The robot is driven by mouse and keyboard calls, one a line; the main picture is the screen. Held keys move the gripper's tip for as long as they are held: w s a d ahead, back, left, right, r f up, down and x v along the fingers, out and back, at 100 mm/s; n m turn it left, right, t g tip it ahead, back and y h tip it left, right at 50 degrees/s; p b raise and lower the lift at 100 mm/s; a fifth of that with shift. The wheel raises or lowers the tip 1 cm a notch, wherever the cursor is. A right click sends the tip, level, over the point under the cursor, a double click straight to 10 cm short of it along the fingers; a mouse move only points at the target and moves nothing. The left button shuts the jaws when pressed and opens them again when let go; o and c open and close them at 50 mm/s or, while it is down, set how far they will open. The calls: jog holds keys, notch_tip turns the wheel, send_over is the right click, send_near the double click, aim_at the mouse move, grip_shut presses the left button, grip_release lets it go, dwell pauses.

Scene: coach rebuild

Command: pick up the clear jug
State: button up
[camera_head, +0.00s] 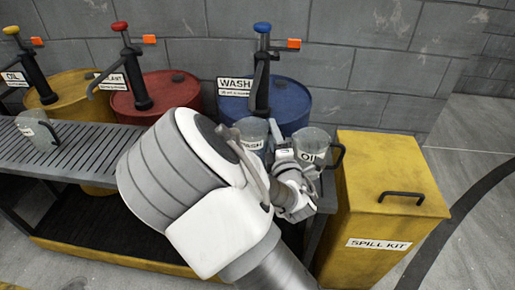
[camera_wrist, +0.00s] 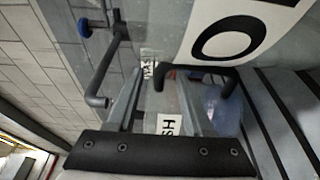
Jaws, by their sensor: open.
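Three see-through jugs show in the head view, and I cannot tell which one the task means. A plain-looking clear jug (camera_head: 37,129) stands at the far left of the bench. A bluish jug marked WASH (camera_head: 252,131) and a jug marked OIL (camera_head: 313,142) stand at the right end. My gripper (camera_head: 288,158) is low by these two, partly hidden by my arm. In the wrist view my open gripper (camera_wrist: 160,80) has its fingers close to a black handle (camera_wrist: 205,73) and a WASH label. The big OIL label (camera_wrist: 235,32) lies beyond. Contact cannot be told.
Yellow, red and blue drums (camera_head: 290,105) with hand pumps stand behind the slatted bench (camera_head: 85,155), against a grey block wall. A yellow spill kit box (camera_head: 385,190) stands close on the right. Bare bench lies between the left jug and my arm.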

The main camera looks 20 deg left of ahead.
jog(key=shift+w+a, duration=0.15)
jog(key=shift+w, duration=0.2)
jog(key=shift+c, duration=0.2)
grip_shut()
jog(key=shift+r, duration=0.1)
dwell(0.9)
